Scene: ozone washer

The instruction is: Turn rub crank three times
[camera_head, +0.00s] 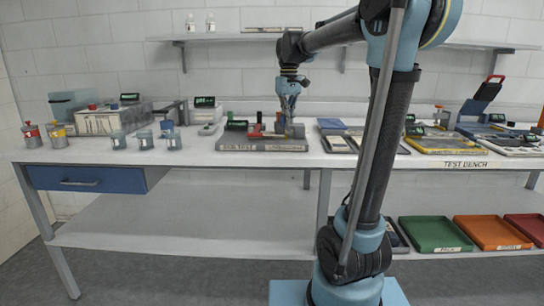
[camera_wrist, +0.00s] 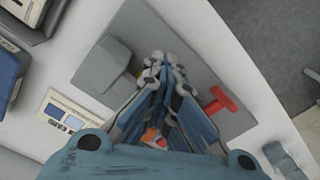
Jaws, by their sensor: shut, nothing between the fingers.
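The rub tester is a grey base plate (camera_head: 262,146) with a label reading like "RUB TEST" on the bench in the head view. Its plate also shows in the wrist view (camera_wrist: 190,30). A red handle-like part (camera_wrist: 220,101) stands on the plate, right of my fingers in the wrist view; red also shows in the head view (camera_head: 256,130). I cannot tell for sure which part is the crank. My gripper (camera_head: 287,118) points down over the plate. In the wrist view its fingers (camera_wrist: 164,62) are together and empty, between a grey block (camera_wrist: 106,66) and the red part. They hide the plate's middle.
Several jars (camera_head: 145,139) and two cans (camera_head: 31,135) are further left. Trays and devices crowd the right. Bare bench top lies left of the plate. Coloured bins (camera_head: 435,234) sit on the lower shelf.

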